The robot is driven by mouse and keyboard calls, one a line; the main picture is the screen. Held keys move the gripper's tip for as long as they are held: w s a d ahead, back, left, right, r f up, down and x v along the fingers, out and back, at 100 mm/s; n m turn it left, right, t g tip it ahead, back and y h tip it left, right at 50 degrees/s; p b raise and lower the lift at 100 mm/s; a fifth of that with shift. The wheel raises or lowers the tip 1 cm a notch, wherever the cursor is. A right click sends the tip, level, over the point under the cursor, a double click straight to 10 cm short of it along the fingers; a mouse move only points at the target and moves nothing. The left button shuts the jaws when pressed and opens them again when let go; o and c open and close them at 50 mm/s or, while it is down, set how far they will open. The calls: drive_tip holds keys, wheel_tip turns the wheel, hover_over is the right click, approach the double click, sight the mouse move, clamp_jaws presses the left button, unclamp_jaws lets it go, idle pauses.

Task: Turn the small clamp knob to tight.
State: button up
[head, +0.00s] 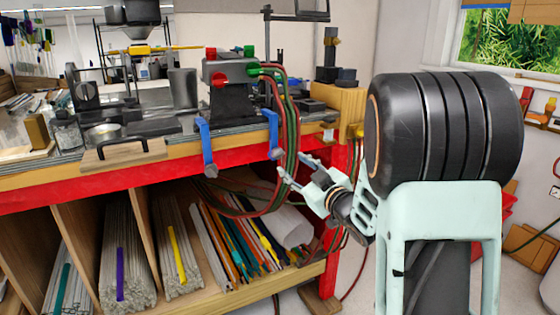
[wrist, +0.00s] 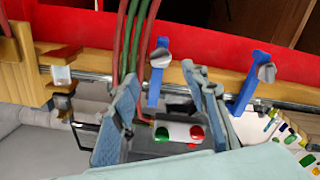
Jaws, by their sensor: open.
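My gripper (head: 293,167) is open and empty, just in front of the bench edge at the right, near the hoses. In the wrist view its two blue-grey fingers (wrist: 162,74) stand apart. Two blue clamps grip the bench edge. One blue clamp (head: 207,145) with a grey knob (head: 211,171) is left of my gripper; the other (head: 272,130) has its grey knob (head: 276,154) close to my fingertips. In the wrist view one knob (wrist: 160,58) shows between the fingers, apart from them; another (wrist: 267,73) lies right. I cannot tell which knob is the small one, nor how tight either is.
Red and green hoses (head: 288,120) hang beside the fingers from the torch (head: 230,72). The red bench edge (head: 150,165) and shelves of glass rods (head: 180,250) lie below. A small silver fitting (wrist: 62,75) is on the edge. Open floor is at the right.

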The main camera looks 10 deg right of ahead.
sight(281, 156)
drive_tip(key=x, duration=0.7)
drive_tip(key=shift+w+a+b, duration=0.1)
drive_tip(key=shift+w+b, duration=0.2)
drive_tip(key=shift+b, duration=0.05)
drive_tip(key=shift+c, duration=0.3)
drive_tip(key=c, duration=1)
